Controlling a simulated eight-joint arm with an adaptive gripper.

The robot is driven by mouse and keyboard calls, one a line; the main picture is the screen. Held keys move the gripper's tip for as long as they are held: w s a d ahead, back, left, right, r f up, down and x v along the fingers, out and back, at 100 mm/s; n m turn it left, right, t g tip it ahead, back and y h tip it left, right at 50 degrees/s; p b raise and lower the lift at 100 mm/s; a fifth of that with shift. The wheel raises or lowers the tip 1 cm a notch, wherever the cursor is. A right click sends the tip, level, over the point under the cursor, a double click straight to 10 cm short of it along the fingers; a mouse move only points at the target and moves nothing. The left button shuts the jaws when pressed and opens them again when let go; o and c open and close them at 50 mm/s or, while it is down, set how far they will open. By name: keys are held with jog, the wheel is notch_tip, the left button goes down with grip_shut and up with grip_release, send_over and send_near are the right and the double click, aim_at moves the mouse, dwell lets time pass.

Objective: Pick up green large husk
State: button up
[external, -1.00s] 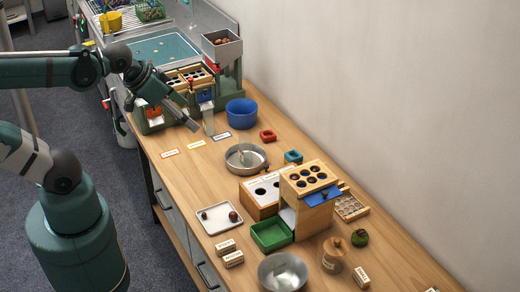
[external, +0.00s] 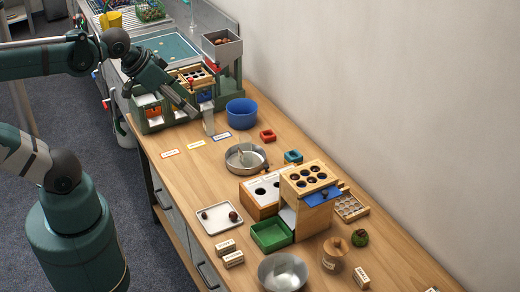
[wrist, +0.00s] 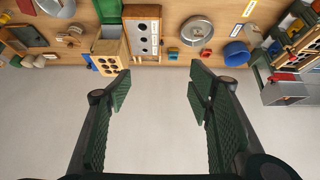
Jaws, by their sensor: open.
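The green large husk (external: 361,237) is a small round green-brown thing on the right part of the wooden table, beside the lidded wooden jar. I cannot pick it out with certainty in the wrist view. My gripper (external: 190,108) is at the far end of the table, in front of the green machine and well away from the husk. In the wrist view my gripper (wrist: 158,78) has its two dark green fingers wide apart with nothing between them.
A wooden holed box (external: 312,178) and a green tray (external: 272,236) stand mid-table. A wooden jar (external: 335,256), a metal bowl (external: 282,272) and a small labelled block (external: 361,278) lie near the husk. A blue bowl (external: 241,113) stands near my gripper. A wall runs behind.

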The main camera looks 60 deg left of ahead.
jog(key=w+d+r+m+g+h, duration=0.1)
jog(key=w+d+r+m, duration=0.25)
jog(key=w, duration=0.25)
jog(key=w+d+r+m+g, duration=0.1)
jog(key=w+d+r+m, duration=0.2)
jog(key=w+r, duration=0.3)
jog(key=m+g+b, duration=0.2)
jog(key=m+g, duration=0.4)
jog(key=m, duration=1)
send_over(362, 231)
notch_tip(362, 231, down, 9)
jog(key=f, duration=3.7)
jog(key=shift+a+f, duration=0.15)
jog(key=shift+a, duration=0.15)
jog(key=shift+d+f, duration=0.15)
jog(key=shift+f, duration=1.15)
